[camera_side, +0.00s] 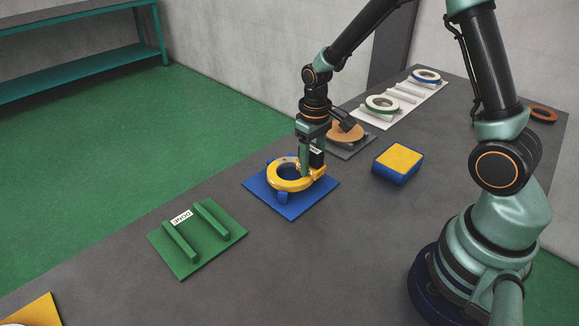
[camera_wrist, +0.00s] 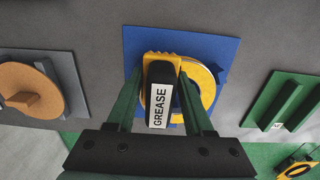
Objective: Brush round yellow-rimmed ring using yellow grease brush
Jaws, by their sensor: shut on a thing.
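The yellow-rimmed ring (camera_side: 274,176) lies flat on a blue stand on a blue plate (camera_side: 296,210). In the wrist view the ring (camera_wrist: 207,84) is partly hidden behind the brush and a green finger. My gripper (camera_side: 308,165) is over the ring's right side, pointing down. In the wrist view my gripper (camera_wrist: 160,100) is shut on the yellow grease brush (camera_wrist: 160,72), which has a black handle labelled GREASE and a yellow head. The brush head overlaps the ring's rim in view; I cannot tell whether it touches.
A green DONE rack (camera_side: 196,238) stands to the left. A grey plate with a tan disc (camera_side: 345,132) is behind. A blue block with a yellow top (camera_side: 398,162) sits to the right. A white rack (camera_side: 404,98) holds green and blue rings. An orange ring (camera_side: 543,114) lies far right.

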